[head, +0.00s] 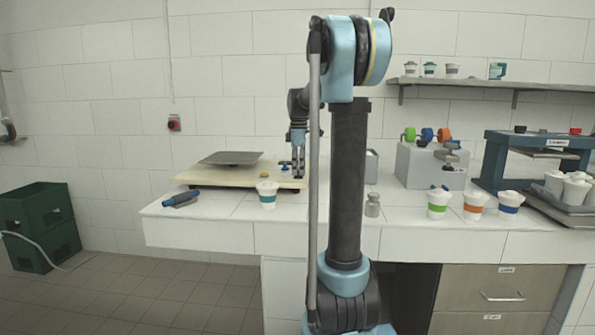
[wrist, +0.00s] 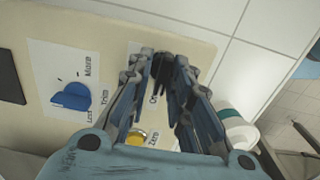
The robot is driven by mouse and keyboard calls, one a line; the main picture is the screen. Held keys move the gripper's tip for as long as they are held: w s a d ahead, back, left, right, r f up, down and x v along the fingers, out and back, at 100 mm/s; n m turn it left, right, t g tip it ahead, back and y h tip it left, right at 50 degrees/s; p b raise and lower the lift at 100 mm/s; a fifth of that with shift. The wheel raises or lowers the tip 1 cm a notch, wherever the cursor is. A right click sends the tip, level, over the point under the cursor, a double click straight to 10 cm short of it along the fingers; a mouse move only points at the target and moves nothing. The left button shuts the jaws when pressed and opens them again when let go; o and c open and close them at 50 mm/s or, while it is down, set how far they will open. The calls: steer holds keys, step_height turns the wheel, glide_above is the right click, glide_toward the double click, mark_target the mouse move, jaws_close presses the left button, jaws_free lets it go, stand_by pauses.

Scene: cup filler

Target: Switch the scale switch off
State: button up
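The scale is a cream base (head: 216,177) on the counter with a grey pan (head: 231,157). In the wrist view its base (wrist: 110,25) carries a dark switch (wrist: 164,64) on a white label reading "On". My gripper (wrist: 165,68) points down over the switch, its fingers on either side of it with a gap between. I cannot tell whether they touch it. The fingers partly hide the label and the switch's position is unclear. In the head view my gripper (head: 298,162) is at the scale's right end.
A yellow Zero button (wrist: 136,137) and blue Trim knob (wrist: 72,96) sit near my fingers. A cup with a teal band (head: 267,194) stands in front of the scale; a white cup (wrist: 236,128) is close right of my fingers. A blue tool (head: 181,199) lies front left.

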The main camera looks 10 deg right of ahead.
stand_by(0.3)
steer(key=shift+r, duration=0.15)
step_height(320, 180, up, 12)
steer(key=shift+f, duration=0.2)
stand_by(0.5)
